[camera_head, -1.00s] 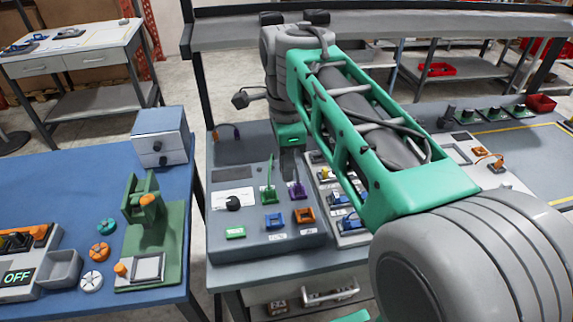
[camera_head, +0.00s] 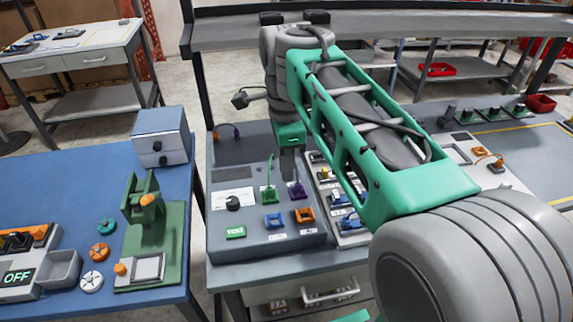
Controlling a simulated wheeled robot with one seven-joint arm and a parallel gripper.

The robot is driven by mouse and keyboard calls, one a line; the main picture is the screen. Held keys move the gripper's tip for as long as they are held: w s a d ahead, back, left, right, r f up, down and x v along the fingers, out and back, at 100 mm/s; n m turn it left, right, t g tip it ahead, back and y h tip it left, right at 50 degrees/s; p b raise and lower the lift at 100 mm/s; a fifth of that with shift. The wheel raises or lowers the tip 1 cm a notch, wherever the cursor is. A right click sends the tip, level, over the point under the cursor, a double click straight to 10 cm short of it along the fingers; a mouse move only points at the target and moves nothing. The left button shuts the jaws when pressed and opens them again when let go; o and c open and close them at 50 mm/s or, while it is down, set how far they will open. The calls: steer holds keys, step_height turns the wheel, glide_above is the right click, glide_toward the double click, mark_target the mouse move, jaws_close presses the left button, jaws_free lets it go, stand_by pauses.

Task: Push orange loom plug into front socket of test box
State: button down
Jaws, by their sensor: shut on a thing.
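The grey test box (camera_head: 240,248) stands in the middle of the picture. Its sloped face bears a blue socket (camera_head: 273,221), an orange socket-like part (camera_head: 304,215), a green plug with a cable (camera_head: 268,194) and a purple part (camera_head: 297,190). My gripper (camera_head: 291,172) points down over the far right part of the box, just above the purple part. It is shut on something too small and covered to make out. I cannot identify the orange loom plug for certain. A small orange piece with a purple cable (camera_head: 226,131) lies at the box's far left.
A strip of several coloured connectors (camera_head: 350,238) stands close to the right of the box, partly behind my arm. A blue table (camera_head: 60,185) at left holds a green fixture (camera_head: 172,245) and a grey drawer box (camera_head: 160,137).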

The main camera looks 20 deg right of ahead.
steer(key=p, duration=0.2)
glide_above(305, 218)
step_height(305, 218, down, 7)
step_height(305, 218, down, 3)
steer(key=shift+w+r+b, duration=0.1)
steer(key=shift+r+b, duration=0.05)
steer(key=shift+b, duration=1)
steer(key=shift+f, duration=0.5)
steer(key=shift+f+b, duration=0.25)
steer(key=shift+b, duration=0.1)
steer(key=shift+f, duration=0.4)
steer(key=shift+f+b, duration=0.3)
steer(key=shift+b, duration=0.15)
steer(key=shift+f, duration=0.3)
